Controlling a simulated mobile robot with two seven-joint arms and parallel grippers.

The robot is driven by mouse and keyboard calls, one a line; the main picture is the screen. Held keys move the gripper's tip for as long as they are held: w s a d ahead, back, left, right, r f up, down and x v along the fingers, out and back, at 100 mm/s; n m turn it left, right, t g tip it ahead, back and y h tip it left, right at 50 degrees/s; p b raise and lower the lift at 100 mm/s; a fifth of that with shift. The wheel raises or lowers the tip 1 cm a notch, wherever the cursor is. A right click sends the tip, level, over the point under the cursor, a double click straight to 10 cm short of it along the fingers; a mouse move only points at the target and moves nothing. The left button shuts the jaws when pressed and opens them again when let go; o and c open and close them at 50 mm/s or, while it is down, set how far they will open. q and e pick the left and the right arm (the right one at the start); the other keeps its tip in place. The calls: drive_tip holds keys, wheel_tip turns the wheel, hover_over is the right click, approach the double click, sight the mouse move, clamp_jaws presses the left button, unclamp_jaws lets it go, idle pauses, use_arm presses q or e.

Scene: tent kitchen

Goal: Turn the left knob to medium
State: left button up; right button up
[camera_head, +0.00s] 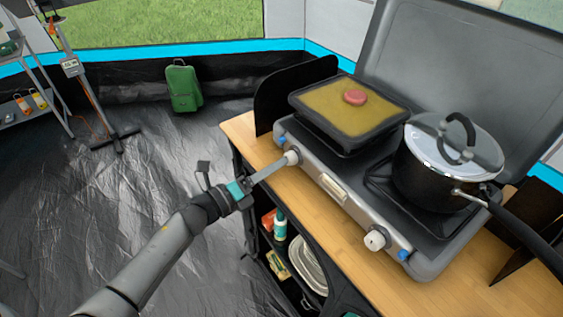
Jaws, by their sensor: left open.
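The camping stove (335,188) sits on a wooden counter, with its control knobs along the front edge. The left knob (292,157) is a small light-coloured knob at the stove's left front. My left gripper (242,168) is open, in front of the stove. One finger reaches up to the left knob and appears to touch it or lie very close; the other finger stands off to the left, away from it. The knob's exact setting is too small to read. The right knob (376,239) is clear of the gripper. My right gripper is not in view.
A griddle pan (378,146) with a reddish round piece on it sits on the left burner. A lidded pot (430,178) stands on the right burner, its handle sticking out at lower right. The raised stove lid (460,60) is behind. The wooden counter (358,270) has bare room in front.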

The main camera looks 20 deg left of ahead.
sight(291, 158)
use_arm(q)
drive_tip(key=shift+x, duration=1.35)
clamp_jaws()
